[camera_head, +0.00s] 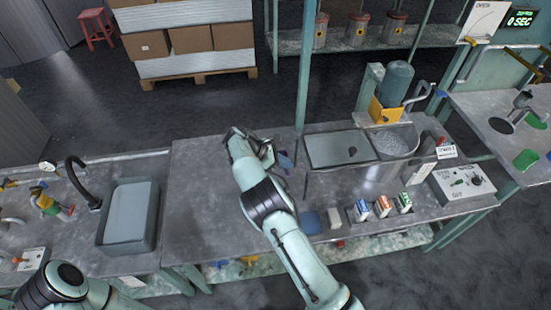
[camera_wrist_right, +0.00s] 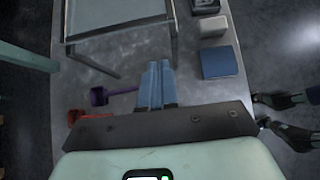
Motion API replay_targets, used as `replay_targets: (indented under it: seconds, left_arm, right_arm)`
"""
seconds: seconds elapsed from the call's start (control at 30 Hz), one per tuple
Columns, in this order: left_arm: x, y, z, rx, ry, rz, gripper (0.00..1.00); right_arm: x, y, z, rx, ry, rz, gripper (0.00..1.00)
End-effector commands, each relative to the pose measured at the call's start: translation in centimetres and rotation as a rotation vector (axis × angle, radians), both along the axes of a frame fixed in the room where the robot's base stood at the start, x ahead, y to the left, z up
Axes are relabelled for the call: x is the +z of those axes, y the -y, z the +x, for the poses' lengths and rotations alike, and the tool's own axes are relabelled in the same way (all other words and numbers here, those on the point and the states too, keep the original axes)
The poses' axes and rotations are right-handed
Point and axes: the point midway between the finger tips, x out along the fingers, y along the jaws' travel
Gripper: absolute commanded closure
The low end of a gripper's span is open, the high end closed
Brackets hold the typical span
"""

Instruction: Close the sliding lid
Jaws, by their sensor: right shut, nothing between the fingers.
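My right gripper (camera_head: 285,161) is left of the tank, apart from the lid. In the right wrist view its blue fingers (camera_wrist_right: 157,85) are together and empty, with a pale framed panel (camera_wrist_right: 118,12) beyond them. My left arm shows at the lower left, but its gripper is out of view.
A blue block (camera_head: 311,222) and a white block (camera_head: 334,217) lie in front of the tank. Several small cartons (camera_head: 381,206) and a control box (camera_head: 461,183) stand to the right.

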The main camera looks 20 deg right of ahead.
Motion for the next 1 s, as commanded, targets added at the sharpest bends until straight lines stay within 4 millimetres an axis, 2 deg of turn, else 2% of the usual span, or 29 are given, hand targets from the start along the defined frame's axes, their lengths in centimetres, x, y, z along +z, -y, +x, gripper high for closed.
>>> replay_targets:
  seconds: [0.03,0.13,0.23,0.4,0.87,1.0]
  left_arm:
    - [-0.6,0.0,-0.6,0.0,-0.007,0.0,0.4]
    - [-1.0,0.0,-1.0,0.0,-0.011,0.0,0.4]
    - [-1.3,0.0,-1.3,0.0,-0.014,0.0,0.4]
    - [-1.5,0.0,-1.5,0.0,-0.016,0.0,0.4]
    - [-1.6,0.0,-1.5,0.0,-0.017,0.0,0.4]
    - [-2.5,0.0,-2.3,0.0,-0.025,0.0,0.4]
  right_arm:
    - [-1.2,0.9,-0.5,-0.003,-0.005,-0.002,1.0]
    - [-2.4,2.2,-0.7,-0.003,-0.003,0.0,1.0]
    - [-2.1,3.9,-1.0,-0.004,0.001,0.0,1.0]
    - [-2.0,5.5,-1.3,-0.001,0.001,0.0,1.0]
    - [-1.9,6.0,-1.4,-0.001,0.002,0.0,1.0]
    - [-2.1,6.4,-2.0,-0.001,0.002,0.002,1.0]
